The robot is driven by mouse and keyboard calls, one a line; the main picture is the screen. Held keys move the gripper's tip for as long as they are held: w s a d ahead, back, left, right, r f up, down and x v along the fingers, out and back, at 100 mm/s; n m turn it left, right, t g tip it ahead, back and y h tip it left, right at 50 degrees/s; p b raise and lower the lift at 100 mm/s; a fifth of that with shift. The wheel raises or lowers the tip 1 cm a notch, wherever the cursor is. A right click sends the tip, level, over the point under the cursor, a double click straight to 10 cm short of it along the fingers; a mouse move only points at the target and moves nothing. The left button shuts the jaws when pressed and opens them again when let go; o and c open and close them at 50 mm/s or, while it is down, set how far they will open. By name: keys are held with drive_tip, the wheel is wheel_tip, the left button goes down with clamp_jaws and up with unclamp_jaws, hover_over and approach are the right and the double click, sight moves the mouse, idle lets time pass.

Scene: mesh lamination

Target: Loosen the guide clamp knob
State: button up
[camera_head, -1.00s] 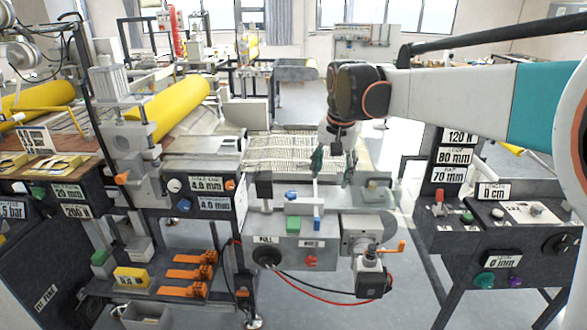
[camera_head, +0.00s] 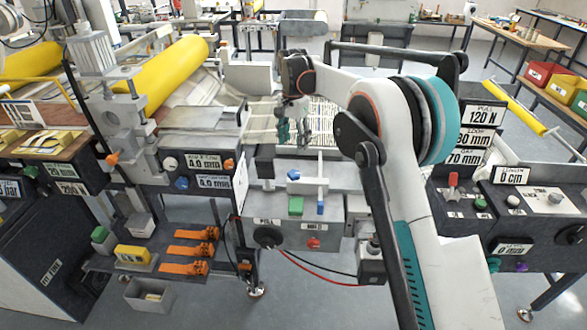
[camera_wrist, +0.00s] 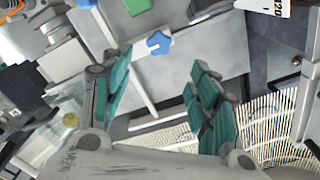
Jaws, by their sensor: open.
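A small blue star-shaped knob (camera_head: 293,175) stands on the grey block of the middle station; I take it to be the guide clamp knob. It also shows in the wrist view as a blue star (camera_wrist: 159,43), upper middle. My gripper (camera_head: 293,132) has teal fingers and hangs behind the knob in the head view, over the mesh side. In the wrist view my gripper (camera_wrist: 162,68) is open and empty, with its fingers spread to either side of the knob's line. The knob is apart from both fingers. The exact height gap cannot be told.
A green block (camera_head: 296,205) and a blue block (camera_head: 320,207) are on the station front, near a thin upright plate. Pale mesh (camera_head: 325,118) lies behind. A yellow roller (camera_head: 165,78) is to the left. A control desk (camera_head: 515,205) stands at right.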

sight(293, 173)
wheel_tip(293, 173, down, 13)
drive_tip(key=b, duration=0.3)
drive_tip(key=shift+r, duration=0.15)
drive_tip(key=c, duration=1.1)
